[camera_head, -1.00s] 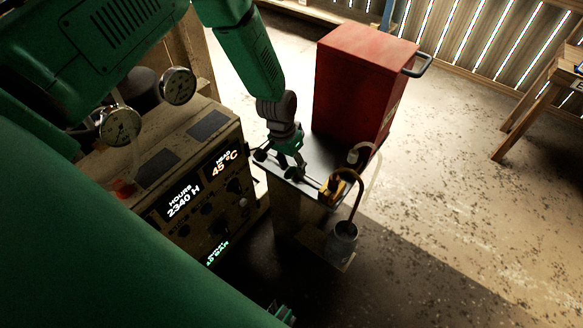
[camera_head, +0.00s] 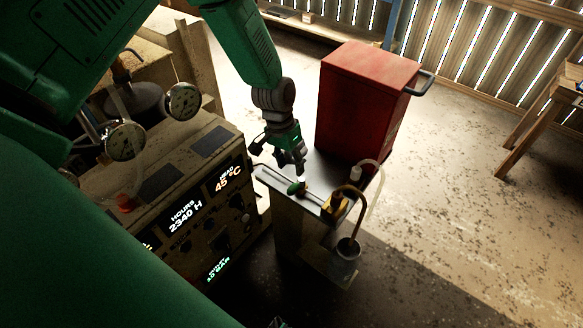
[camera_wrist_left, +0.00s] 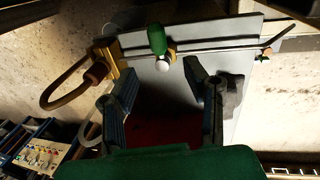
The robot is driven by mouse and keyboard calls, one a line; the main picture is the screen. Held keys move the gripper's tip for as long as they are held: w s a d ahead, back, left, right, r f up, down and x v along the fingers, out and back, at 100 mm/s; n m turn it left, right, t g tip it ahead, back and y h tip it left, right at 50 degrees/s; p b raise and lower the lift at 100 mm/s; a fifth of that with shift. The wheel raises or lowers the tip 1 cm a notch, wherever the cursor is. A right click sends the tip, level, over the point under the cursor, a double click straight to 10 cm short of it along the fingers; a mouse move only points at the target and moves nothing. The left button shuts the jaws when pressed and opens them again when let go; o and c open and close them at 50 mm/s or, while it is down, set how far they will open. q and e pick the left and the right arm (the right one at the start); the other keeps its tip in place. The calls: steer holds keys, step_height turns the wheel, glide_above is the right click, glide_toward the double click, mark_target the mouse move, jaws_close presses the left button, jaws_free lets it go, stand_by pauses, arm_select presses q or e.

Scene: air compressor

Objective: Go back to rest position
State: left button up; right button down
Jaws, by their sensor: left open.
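My left gripper (camera_head: 290,166) hangs just above the narrow metal stand (camera_head: 275,180) and beside its pipe. In the left wrist view its two fingers (camera_wrist_left: 163,82) are spread apart with nothing between them. A valve with a green handle (camera_head: 296,188) sits on the pipe, just below the fingertips. In the left wrist view the green handle (camera_wrist_left: 156,39) and a white round end (camera_wrist_left: 163,66) lie just beyond the fingers, apart from them. Only a small dark green piece, perhaps of my right gripper, shows at the bottom edge of the head view.
A brass fitting (camera_head: 336,205) with a brown hose leads to a grey cup (camera_head: 345,250). A red cabinet (camera_head: 365,95) stands close behind the gripper. The compressor panel (camera_head: 190,195) with gauges is at left. Open floor (camera_head: 460,220) lies at right.

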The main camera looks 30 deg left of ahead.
stand_by(0.3)
arm_select(q)
steer(key=s+d+f+y, duration=0.1)
steer(key=s+f, duration=0.1)
steer(key=s, duration=1.2)
steer(key=s+f+y, duration=0.1)
steer(key=s+f, duration=0.1)
steer(key=s, duration=1.2)
steer(key=shift+d+f+t, duration=0.3)
steer(key=shift+d, duration=0.05)
steer(key=shift+c, duration=0.5)
steer(key=shift+c, duration=0.4)
